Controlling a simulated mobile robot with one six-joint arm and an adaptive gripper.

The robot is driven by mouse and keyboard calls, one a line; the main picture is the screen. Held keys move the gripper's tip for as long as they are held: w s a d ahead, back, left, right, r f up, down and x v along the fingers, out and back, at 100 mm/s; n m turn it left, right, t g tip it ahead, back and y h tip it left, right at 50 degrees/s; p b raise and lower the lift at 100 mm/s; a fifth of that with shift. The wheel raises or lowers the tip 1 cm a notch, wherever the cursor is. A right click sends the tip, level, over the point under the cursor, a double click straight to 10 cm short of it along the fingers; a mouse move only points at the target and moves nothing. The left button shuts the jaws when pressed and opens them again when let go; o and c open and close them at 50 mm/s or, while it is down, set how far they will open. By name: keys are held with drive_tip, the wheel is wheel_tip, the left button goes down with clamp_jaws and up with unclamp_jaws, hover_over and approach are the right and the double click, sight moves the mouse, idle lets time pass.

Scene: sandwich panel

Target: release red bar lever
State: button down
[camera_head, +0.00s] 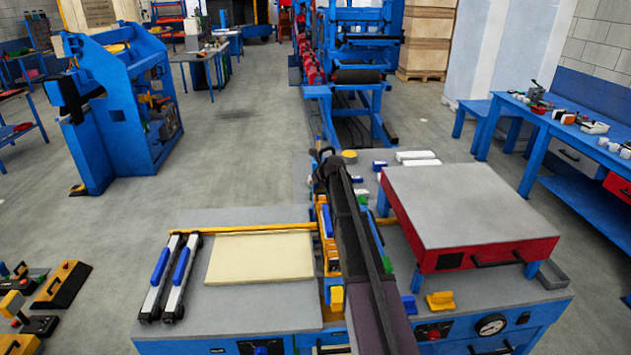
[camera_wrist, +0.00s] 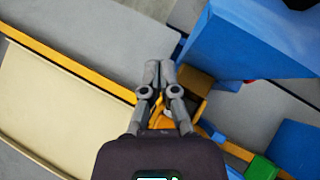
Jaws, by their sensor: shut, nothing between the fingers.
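My gripper (camera_wrist: 159,68) is shut and empty in the wrist view, above the yellow bar and a yellow-orange bracket (camera_wrist: 196,82). In the head view my arm reaches over the middle of the bench, and the fingertips cannot be made out clearly. No lever can be surely picked out as the red bar lever. A small red spot (camera_wrist: 249,81) shows under the edge of a large blue part (camera_wrist: 250,40) to the right of the fingers. My arm and gripper hide part of the bench middle.
A cream panel (camera_head: 260,258) lies on the left bench top by a yellow bar (camera_head: 240,231) and two blue-handled rails (camera_head: 172,278). A grey-topped red box (camera_head: 465,205) stands close on the right. Front controls include a gauge (camera_head: 491,325).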

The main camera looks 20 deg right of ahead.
drive_tip(key=s+a+r+p, duration=0.3)
drive_tip(key=r+p, duration=0.1)
drive_tip(key=r, duration=0.1)
drive_tip(key=shift+s+a, duration=0.25)
drive_tip(key=shift+a, duration=0.15)
idle(0.4)
drive_tip(key=s+a+f+n+g, duration=0.1)
drive_tip(key=s+a+n+g, duration=0.2)
drive_tip(key=s+n, duration=0.8)
drive_tip(key=s+a+f+n+g+h, duration=0.1)
drive_tip(key=s+a+f+n+g, duration=0.1)
drive_tip(key=s+a+n, duration=0.4)
drive_tip(key=s+a+f+n+g+h, duration=0.1)
drive_tip(key=s+a+n, duration=0.4)
drive_tip(key=s+n, duration=1.1)
drive_tip(key=shift+s+a+f+g, duration=0.35)
drive_tip(key=shift+s+f+g, duration=0.65)
drive_tip(key=shift+s, duration=3.35)
